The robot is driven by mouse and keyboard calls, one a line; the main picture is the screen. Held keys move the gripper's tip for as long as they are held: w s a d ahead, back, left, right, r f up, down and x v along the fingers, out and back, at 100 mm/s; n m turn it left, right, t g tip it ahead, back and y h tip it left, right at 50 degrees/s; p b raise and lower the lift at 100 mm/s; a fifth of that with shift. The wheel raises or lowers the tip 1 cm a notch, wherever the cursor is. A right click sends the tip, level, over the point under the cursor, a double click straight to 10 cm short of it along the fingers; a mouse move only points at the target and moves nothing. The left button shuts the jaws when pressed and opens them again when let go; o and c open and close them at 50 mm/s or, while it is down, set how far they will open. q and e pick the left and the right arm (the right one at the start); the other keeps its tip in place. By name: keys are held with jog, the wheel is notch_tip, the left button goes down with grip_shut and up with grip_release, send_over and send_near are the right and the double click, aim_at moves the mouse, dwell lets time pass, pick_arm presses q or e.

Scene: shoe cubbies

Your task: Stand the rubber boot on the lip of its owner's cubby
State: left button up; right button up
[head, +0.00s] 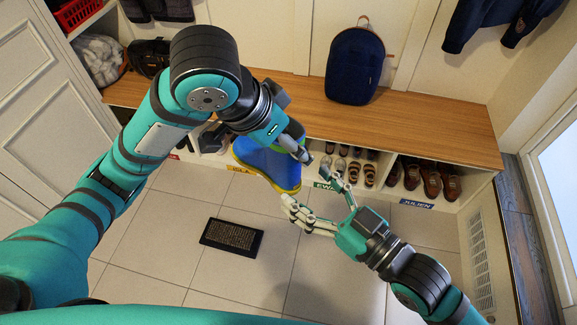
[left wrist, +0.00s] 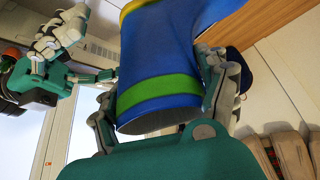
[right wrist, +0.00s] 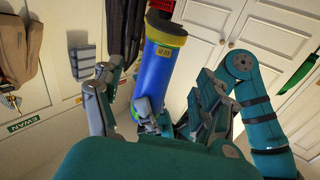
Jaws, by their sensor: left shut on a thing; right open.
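The rubber boot (head: 268,165) is blue with a yellow band along its sole and a green band near its opening. My left gripper (head: 292,140) is shut on its shaft near the opening, as the left wrist view shows on the green band (left wrist: 160,93). The boot is held in front of the cubbies. In the right wrist view, a small yellow tag (right wrist: 164,52) shows on it, too small to read surely. My right gripper (head: 318,196) is open and empty, just right of the boot. Cubby labels read EWAN (head: 325,185) and JULIEN (head: 416,204); a yellow label (head: 240,169) is partly hidden.
A wooden bench top (head: 440,120) runs above the cubbies, with a navy backpack (head: 355,65) on it. Sandals (head: 369,174) and brown shoes (head: 431,181) fill cubbies at right. A dark mat (head: 231,237) lies on the tiled floor, otherwise clear.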

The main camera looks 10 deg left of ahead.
aim_at(273, 159)
jog(key=x, duration=0.9)
jog(key=shift+w+a, duration=0.25)
jog(key=shift+s, duration=0.1)
jog(key=c, duration=1.3)
pick_arm(q)
jog(key=o, duration=0.8)
pick_arm(e)
jog(key=shift+r, duration=0.1)
jog(key=shift+c, duration=0.9)
pick_arm(q)
jog(key=o, duration=0.5)
